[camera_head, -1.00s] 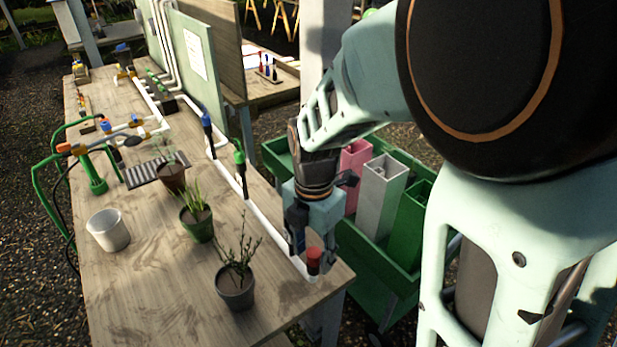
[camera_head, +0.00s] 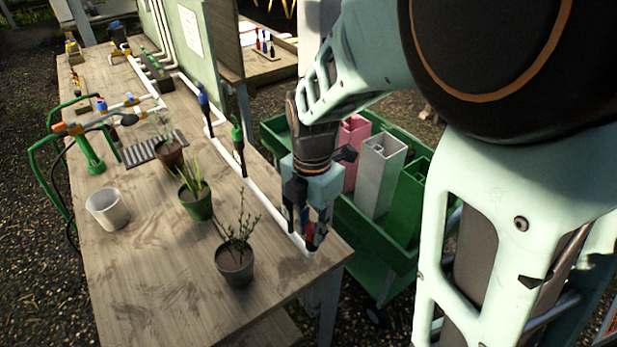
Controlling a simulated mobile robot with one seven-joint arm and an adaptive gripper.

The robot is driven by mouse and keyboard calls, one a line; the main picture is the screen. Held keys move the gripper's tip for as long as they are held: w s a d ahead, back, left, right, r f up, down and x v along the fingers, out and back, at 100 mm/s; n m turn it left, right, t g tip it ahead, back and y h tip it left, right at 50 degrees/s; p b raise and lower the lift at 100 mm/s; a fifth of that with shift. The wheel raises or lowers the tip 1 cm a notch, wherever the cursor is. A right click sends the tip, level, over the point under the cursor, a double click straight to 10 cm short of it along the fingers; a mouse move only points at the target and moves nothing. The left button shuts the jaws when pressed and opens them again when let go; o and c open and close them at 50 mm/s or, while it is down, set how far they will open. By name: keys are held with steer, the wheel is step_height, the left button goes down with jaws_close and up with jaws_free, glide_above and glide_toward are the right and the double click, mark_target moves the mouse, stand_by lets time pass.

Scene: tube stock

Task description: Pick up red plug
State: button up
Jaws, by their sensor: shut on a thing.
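The red plug (camera_head: 309,231) shows as a small red patch at the near right corner of the workbench, at the end of the white pipe (camera_head: 270,210). My gripper (camera_head: 307,238) points down over that corner, with its fingers around the plug, shut on it. The fingers hide much of the plug. I cannot tell whether its lower end is clear of the pipe.
A blue-topped valve (camera_head: 204,100) and a green-topped one (camera_head: 237,138) stand along the pipe. Potted plants (camera_head: 235,268) and a white pot (camera_head: 107,209) stand left of my gripper. A green cart (camera_head: 390,250) with square tubes is right of the bench.

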steer(key=shift+r, duration=0.45)
steer(key=w+a+r+b, duration=0.1)
steer(key=w+a+r, duration=0.1)
steer(key=a+r, duration=0.9)
steer(key=a, duration=0.2)
steer(key=shift+w+a+r, duration=0.35)
steer(key=shift+a, duration=0.05)
steer(key=shift+r, duration=0.1)
step_height(320, 180, up, 5)
steer(key=p, duration=0.4)
